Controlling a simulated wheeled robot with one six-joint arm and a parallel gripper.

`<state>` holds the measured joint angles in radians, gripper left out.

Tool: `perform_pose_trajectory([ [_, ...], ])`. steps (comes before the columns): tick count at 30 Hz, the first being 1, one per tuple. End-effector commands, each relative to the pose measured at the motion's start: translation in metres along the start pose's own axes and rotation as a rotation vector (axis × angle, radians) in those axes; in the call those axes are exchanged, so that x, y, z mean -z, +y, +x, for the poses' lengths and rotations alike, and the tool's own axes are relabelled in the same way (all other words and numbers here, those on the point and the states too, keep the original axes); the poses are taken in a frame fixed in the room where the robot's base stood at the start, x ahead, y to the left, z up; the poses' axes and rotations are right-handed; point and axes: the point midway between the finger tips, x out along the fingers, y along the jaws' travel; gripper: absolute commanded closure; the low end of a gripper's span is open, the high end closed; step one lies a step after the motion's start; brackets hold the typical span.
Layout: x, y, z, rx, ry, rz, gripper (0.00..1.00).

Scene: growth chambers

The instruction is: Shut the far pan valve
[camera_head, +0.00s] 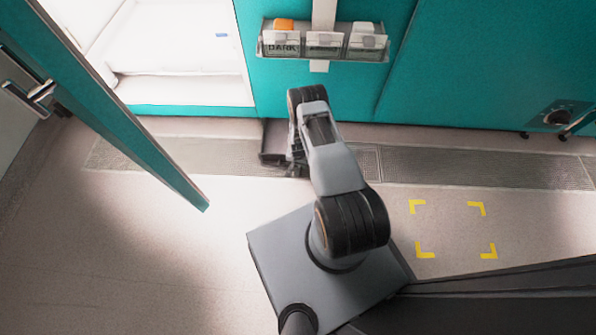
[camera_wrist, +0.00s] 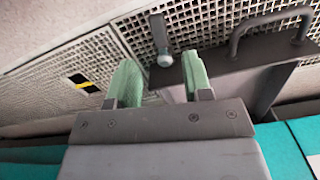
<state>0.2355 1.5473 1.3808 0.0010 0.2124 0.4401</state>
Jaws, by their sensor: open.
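In the wrist view, a small grey lever with a rounded pale end (camera_wrist: 159,32), which looks like a pan valve, shows over the floor grating. Its end appears between the two pale green fingers of my gripper (camera_wrist: 159,72), which are apart with nothing held. I cannot tell how far the lever is from the fingers. A grey metal pan (camera_wrist: 230,75) with a bar handle (camera_wrist: 262,22) lies beside it. In the head view, a dark part of the pan (camera_head: 273,140) shows at the chamber's foot; my arm hides the valve and most of my gripper there.
A teal door (camera_head: 140,135) stands open at left before a bright white chamber (camera_head: 180,45). A rack (camera_head: 322,45) of labelled cards hangs on the teal front. Floor grating (camera_head: 450,168) runs along the chambers. Yellow corner marks (camera_head: 425,250) outline bare floor at right.

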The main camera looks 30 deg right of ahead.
Motion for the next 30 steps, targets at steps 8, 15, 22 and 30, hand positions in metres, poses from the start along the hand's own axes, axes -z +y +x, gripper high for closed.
perform_pose_trajectory([
  [8, 0.0, 0.0, 0.041, 0.0, 0.0, 0.0, 0.54],
  [15, 0.0, 0.0, 0.051, 0.0, 0.0, 0.0, 0.54],
  [22, 0.0, 0.0, 0.052, 0.0, 0.0, 0.0, 0.54],
  [30, 0.0, 0.0, 0.052, 0.0, 0.0, 0.0, 0.73],
])
